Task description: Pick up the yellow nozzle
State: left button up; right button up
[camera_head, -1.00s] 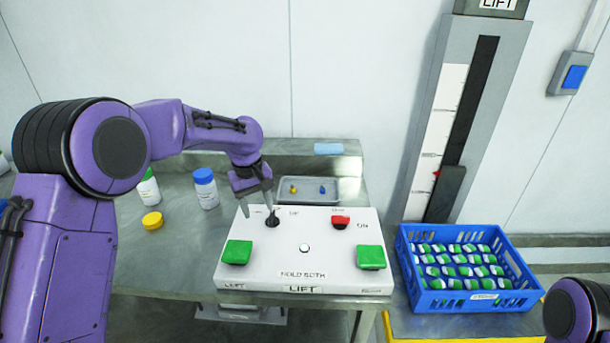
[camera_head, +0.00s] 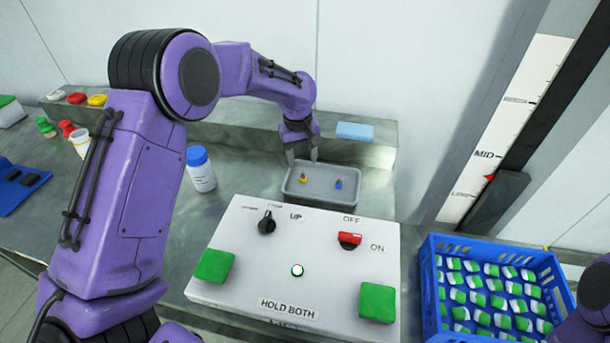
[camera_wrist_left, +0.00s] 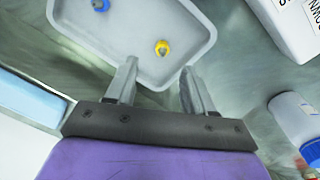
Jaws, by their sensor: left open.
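The yellow nozzle (camera_head: 303,180) lies in the left part of a grey tray (camera_head: 330,203) behind the white control box. A blue nozzle (camera_head: 338,184) lies to its right in the same tray. In the left wrist view the yellow nozzle (camera_wrist_left: 162,47) is beyond the fingertips, toward the right finger, and the blue nozzle (camera_wrist_left: 100,5) is at the upper left. My left gripper (camera_head: 303,156) is open and empty at the tray's back edge; its two fingers (camera_wrist_left: 160,75) are apart in the wrist view. The right gripper is not in view.
The white control box (camera_head: 237,280) with green buttons, a black knob and a red switch stands in front of the tray. A white bottle with blue cap (camera_head: 201,170) stands left of the tray. A light blue block (camera_head: 355,131) lies behind. A blue crate (camera_head: 432,290) is at right.

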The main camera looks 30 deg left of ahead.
aim_at(303, 178)
pick_arm(q)
notch_tip(303, 178, down, 5)
jog(key=shift+f+p, duration=0.2)
jog(key=shift+p, duration=0.6)
jog(key=shift+f, duration=0.5)
grip_shut()
jog(key=shift+r, duration=0.1)
